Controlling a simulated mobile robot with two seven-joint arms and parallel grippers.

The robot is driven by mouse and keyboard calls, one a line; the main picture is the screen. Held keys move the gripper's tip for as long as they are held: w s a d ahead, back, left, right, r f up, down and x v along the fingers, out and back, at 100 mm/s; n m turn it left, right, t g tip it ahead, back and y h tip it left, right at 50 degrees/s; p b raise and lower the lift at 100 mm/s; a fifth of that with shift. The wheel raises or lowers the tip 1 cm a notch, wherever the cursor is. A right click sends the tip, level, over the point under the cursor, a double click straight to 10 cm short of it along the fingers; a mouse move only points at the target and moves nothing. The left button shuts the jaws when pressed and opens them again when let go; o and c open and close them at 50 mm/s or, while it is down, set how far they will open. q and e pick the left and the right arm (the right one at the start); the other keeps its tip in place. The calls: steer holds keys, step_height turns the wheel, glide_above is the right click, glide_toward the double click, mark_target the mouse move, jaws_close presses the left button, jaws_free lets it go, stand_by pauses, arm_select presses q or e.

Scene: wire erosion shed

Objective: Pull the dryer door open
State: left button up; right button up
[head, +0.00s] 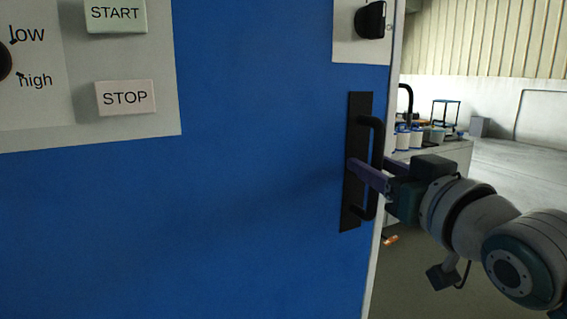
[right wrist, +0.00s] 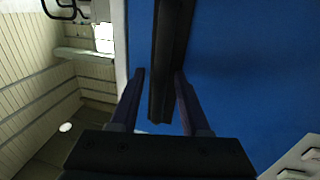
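The blue dryer door (head: 250,210) fills most of the head view and looks shut. Its black upright bar handle (head: 375,150) sits on a dark backplate near the door's right edge. My right gripper (head: 365,170) reaches in from the right at the handle's middle. In the right wrist view its two fingers (right wrist: 160,75) stand on either side of the handle bar (right wrist: 170,60). A blue gap shows between the left finger and the bar; whether the right finger touches it I cannot tell. My left gripper is not in view.
A control panel with START (head: 115,14) and STOP (head: 125,97) buttons is at upper left. A black knob (head: 370,20) is above the handle. Behind, at right, a counter (head: 440,152) holds containers. Open floor (head: 515,190) lies beyond it.

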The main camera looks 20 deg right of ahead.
jaws_close()
stand_by(1.2)
